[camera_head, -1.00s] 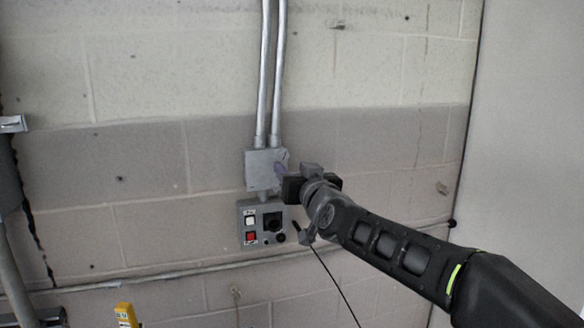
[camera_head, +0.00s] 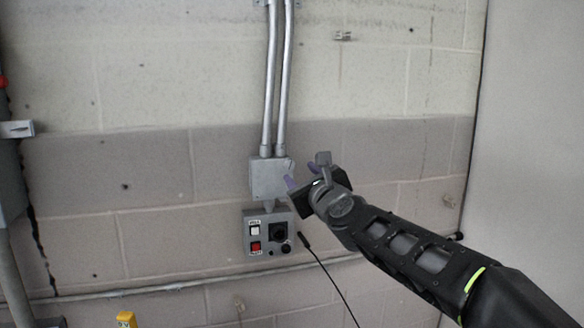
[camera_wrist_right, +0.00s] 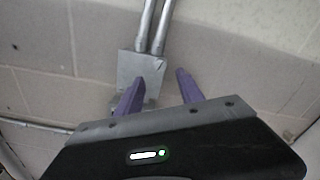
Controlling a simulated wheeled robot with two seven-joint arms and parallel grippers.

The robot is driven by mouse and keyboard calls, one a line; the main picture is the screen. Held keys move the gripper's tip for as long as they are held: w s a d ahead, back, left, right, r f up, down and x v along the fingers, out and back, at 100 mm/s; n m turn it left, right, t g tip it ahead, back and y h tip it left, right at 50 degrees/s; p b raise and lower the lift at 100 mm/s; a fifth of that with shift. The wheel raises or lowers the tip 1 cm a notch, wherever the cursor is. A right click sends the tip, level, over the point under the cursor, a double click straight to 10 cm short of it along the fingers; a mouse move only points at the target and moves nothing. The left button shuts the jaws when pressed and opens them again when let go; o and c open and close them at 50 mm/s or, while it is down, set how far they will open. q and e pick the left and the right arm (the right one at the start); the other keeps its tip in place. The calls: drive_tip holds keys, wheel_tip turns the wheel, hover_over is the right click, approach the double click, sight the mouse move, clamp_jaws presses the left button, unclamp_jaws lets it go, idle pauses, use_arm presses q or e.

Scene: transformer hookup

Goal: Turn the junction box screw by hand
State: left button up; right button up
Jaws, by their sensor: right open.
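The grey junction box (camera_head: 268,178) is fixed to the block wall below two metal conduits. It also shows in the right wrist view (camera_wrist_right: 146,68), beyond my gripper. Its screw is too small to make out. My right gripper (camera_head: 302,177) is just right of the box in the head view. In the right wrist view its two purple fingers (camera_wrist_right: 158,84) are apart with nothing between them. The left finger overlaps the lower part of the box in that view. I cannot tell whether any finger touches the box. My left gripper is not in view.
A grey control box (camera_head: 268,247) with white, red and black controls is directly below the junction box. A black cable (camera_head: 325,268) hangs beside it. Two conduits (camera_head: 278,80) run up the wall. A yellow object (camera_head: 126,319) is at the bottom edge.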

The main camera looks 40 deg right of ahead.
sight(290, 165)
drive_tip(key=shift+x, duration=3.9)
drive_tip(key=shift+c, duration=0.3)
clamp_jaws()
